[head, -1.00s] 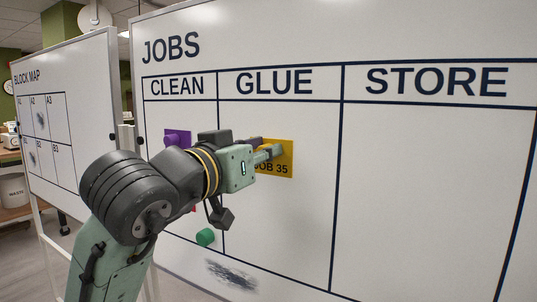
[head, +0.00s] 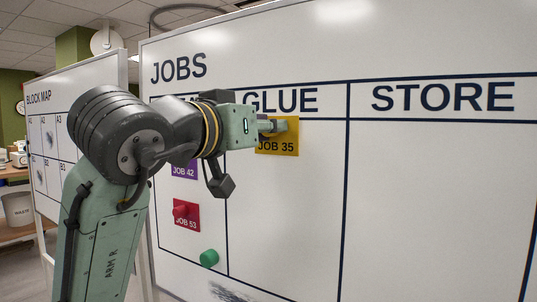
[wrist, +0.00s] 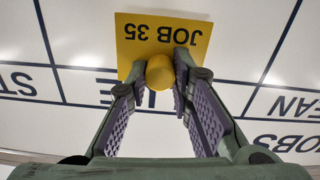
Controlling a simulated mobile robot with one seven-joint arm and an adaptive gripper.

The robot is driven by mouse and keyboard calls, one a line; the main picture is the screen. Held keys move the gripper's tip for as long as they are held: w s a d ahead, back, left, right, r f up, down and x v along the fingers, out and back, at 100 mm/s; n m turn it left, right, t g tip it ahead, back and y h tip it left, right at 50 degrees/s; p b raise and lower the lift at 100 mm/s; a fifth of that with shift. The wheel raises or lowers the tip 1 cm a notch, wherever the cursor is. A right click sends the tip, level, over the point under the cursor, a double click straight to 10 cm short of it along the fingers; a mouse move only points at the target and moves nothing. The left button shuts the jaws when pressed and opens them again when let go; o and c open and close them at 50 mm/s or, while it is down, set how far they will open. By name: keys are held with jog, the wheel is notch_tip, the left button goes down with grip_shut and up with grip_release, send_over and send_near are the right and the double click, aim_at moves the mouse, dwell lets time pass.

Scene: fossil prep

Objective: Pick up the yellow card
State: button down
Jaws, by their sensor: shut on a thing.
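The yellow card (head: 285,146), marked JOB 35, is in the GLUE column of the JOBS whiteboard (head: 440,200), its top edge near the header line. In the wrist view the yellow card (wrist: 200,42) shows upside down with a round yellow knob (wrist: 160,72) on it. My gripper (head: 272,127) reaches in from the left. In the wrist view my gripper (wrist: 160,68) has its fingertips shut on the knob, one on each side. I cannot tell whether the card touches the board or stands off it.
A purple card (head: 184,171) marked JOB 42 and a red card (head: 186,215) marked JOB 53 are in the left column, partly near my arm. A green magnet (head: 208,258) sits below. The STORE column is bare. A BLOCK MAP board (head: 80,95) stands at left.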

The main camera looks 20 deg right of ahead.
jog(key=b+v, duration=0.3)
jog(key=v, duration=1.6)
jog(key=shift+b, duration=0.35)
jog(key=shift+w+f, duration=0.15)
jog(key=shift+f, duration=0.05)
